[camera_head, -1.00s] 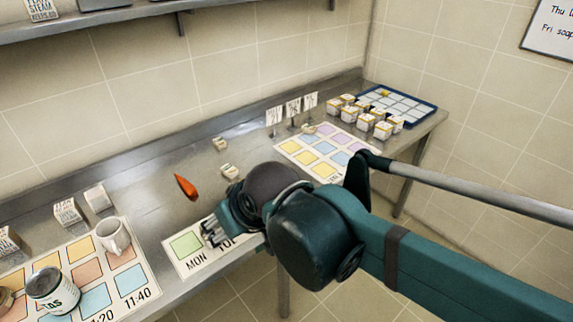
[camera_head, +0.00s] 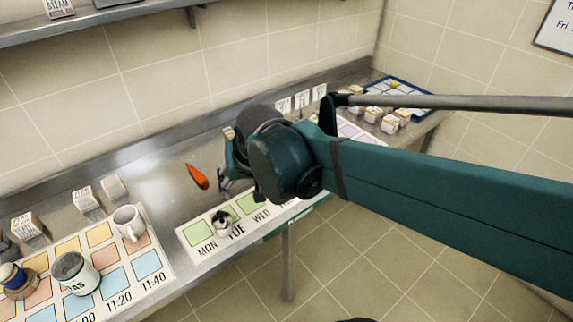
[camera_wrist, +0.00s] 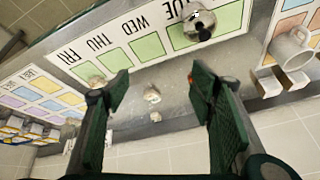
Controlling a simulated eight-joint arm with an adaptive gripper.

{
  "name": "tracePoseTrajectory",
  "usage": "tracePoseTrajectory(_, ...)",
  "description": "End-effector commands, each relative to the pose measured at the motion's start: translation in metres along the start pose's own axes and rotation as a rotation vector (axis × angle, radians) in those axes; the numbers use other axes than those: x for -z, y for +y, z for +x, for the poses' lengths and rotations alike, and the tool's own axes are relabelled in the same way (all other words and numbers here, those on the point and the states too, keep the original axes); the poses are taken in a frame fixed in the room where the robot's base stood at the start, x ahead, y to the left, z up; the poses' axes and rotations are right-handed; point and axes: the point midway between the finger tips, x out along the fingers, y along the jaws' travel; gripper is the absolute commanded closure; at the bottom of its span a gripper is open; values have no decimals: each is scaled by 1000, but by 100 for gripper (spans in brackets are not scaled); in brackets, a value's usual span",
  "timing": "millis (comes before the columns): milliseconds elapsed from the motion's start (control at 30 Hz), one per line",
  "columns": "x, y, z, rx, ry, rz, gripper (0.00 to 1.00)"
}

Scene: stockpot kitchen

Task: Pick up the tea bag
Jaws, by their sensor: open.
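My gripper (camera_head: 225,180) is open and empty above the counter, behind the weekday mat. In the wrist view my gripper (camera_wrist: 160,82) has its two fingers wide apart. Small pale lumps show beyond and between them: a nearer one (camera_wrist: 152,95) and a farther one (camera_wrist: 155,116). Another pale lump (camera_wrist: 97,80) lies at the FRI end of the mat, close to the left finger in the picture. One of these may be the tea bag, but they are too small and blurred to tell. In the head view my arm hides most of this area; one pale lump (camera_head: 228,132) shows.
A silver and dark round object (camera_head: 222,224) stands on the weekday mat (camera_head: 205,252). An orange carrot-like item (camera_head: 197,177) lies on the counter. A white mug (camera_head: 128,222) and a labelled jar (camera_head: 75,272) stand left. Boxes and a blue tray (camera_head: 415,101) are at the far right.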

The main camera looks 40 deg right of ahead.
Motion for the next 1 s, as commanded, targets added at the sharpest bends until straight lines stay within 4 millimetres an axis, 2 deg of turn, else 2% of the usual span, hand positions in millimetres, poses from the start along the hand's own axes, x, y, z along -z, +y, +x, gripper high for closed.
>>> tracePoseTrajectory(33, 9, 2, -2, -9, -9, 27, 45)
tracePoseTrajectory(400, 51, 23, 11, -82, -69, 247, 45)
tracePoseTrajectory(1000, 105, 69, 45, -218, -145, 607, 45)
